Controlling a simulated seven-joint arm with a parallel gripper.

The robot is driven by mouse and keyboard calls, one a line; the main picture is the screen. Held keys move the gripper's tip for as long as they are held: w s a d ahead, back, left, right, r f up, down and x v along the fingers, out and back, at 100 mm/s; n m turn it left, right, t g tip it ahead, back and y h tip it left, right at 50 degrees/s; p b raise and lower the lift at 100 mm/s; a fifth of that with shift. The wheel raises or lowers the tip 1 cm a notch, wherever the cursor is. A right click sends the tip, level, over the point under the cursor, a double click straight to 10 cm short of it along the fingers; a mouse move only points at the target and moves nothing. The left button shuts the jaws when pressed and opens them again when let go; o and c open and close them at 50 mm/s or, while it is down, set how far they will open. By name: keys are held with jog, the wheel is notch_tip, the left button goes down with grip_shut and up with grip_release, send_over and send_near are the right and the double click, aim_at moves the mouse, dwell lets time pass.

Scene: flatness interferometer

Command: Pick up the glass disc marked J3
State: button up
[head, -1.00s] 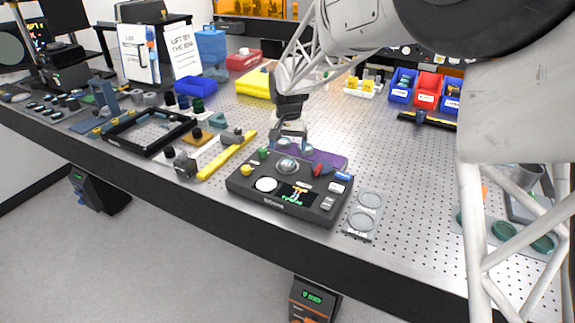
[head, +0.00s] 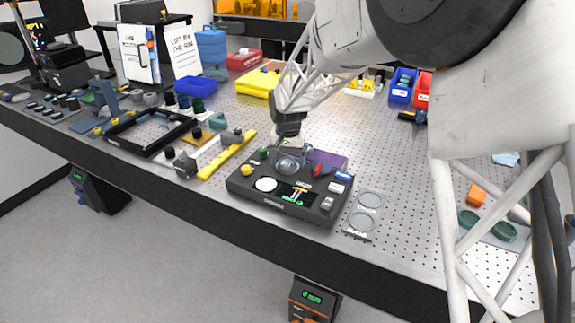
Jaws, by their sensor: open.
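My gripper (head: 289,152) hangs over the back edge of the black control box, pointing down. Its jaws are open, and its fingertips are small and partly lost against the box. A purple pad (head: 328,157) lies behind the box, partly hidden by it and by my gripper. Pale, glassy round shapes show around the fingertips, but I cannot tell which are discs. No J3 marking is legible anywhere.
The black control box (head: 245,187) with knobs and a small screen stands at the table's front edge. A yellow bar (head: 228,155) lies to its left. Green round pieces (head: 503,231) sit at the right behind my arm. The perforated table (head: 400,150) is clear right of the pad.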

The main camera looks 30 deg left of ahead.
aim_at(288, 162)
jog(key=shift+f, duration=0.2)
dwell(0.4)
jog(key=c, duration=1)
jog(key=shift+c, duration=0.2)
jog(key=shift+r, duration=0.15)
jog(key=shift+r, duration=0.8)
jog(key=shift+s+d+r, duration=0.15)
jog(key=shift+s+r, duration=0.05)
jog(key=shift+r, duration=0.7)
jog(key=s+d, duration=0.3)
jog(key=s, duration=0.1)
jog(key=s+d+r, duration=0.1)
jog(key=s+d, duration=0.2)
jog(key=s, duration=0.1)
jog(key=s+d, duration=0.3)
jog(key=d, duration=0.1)
jog(key=shift+s+r, duration=0.15)
jog(key=shift+s, duration=0.25)
